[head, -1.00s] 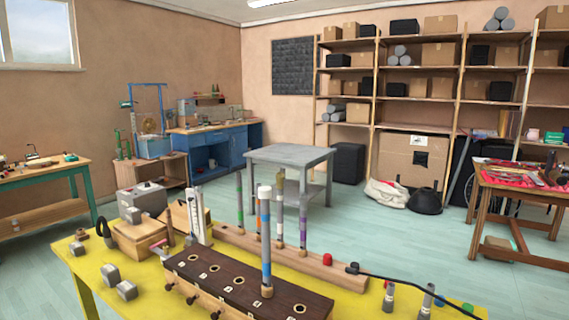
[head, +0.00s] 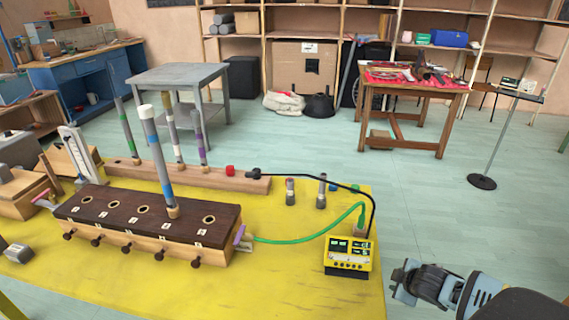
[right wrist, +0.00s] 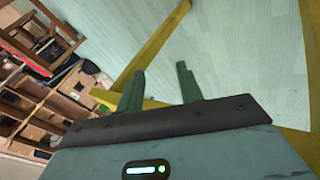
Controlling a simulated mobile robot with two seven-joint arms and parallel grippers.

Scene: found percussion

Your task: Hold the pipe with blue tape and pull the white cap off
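The pipe with blue tape (head: 159,160) stands upright, slightly tilted in the picture, in the dark-topped wooden block (head: 120,213) in the head view. It is grey with blue bands and a wooden collar at its base. The white cap (head: 146,112) sits on its top end. My right gripper (head: 400,282) is at the lower right of the head view, beyond the yellow table's right edge and far from the pipe. In the right wrist view its two fingers (right wrist: 160,84) are apart with nothing between them. My left gripper is not in view.
Other taped pipes, one with purple tape (head: 200,141), stand in a wooden rail (head: 235,181) behind the block. A yellow meter box (head: 347,255) with green and black cables sits on the yellow table (head: 290,285). The table's front right is clear.

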